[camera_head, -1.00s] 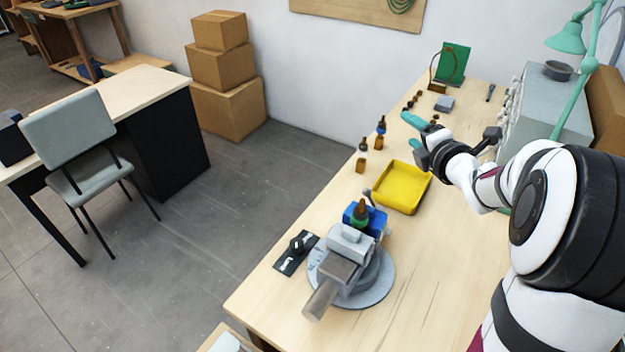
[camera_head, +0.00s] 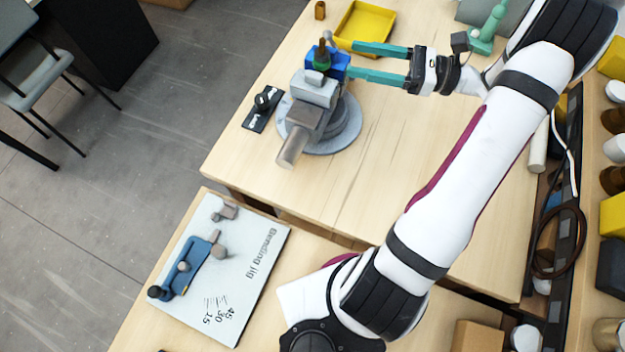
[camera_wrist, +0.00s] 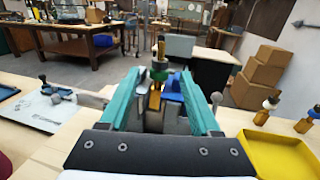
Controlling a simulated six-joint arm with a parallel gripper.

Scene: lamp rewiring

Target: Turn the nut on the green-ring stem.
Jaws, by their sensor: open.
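The green-ring stem (camera_head: 322,57) stands upright in the blue jaws (camera_head: 339,64) of a grey vise (camera_head: 312,88). Its green ring and dark upper part also show in the wrist view (camera_wrist: 159,70), with a brass-coloured part below. I cannot make out the nut apart from the stem. My gripper (camera_head: 353,61) is open and level, with teal fingers pointing left at the stem. The fingertips are close to the blue jaws, to the right of the stem. In the wrist view my gripper (camera_wrist: 159,84) has the stem between its fingers, beyond the tips. Nothing is held.
A yellow tray (camera_head: 367,27) lies behind the vise, and a small brown block (camera_head: 320,10) stands near it. A black plate (camera_head: 262,108) with a knob lies left of the vise. A bending jig board (camera_head: 222,268) lies on the nearer table. The wood right of the vise is clear.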

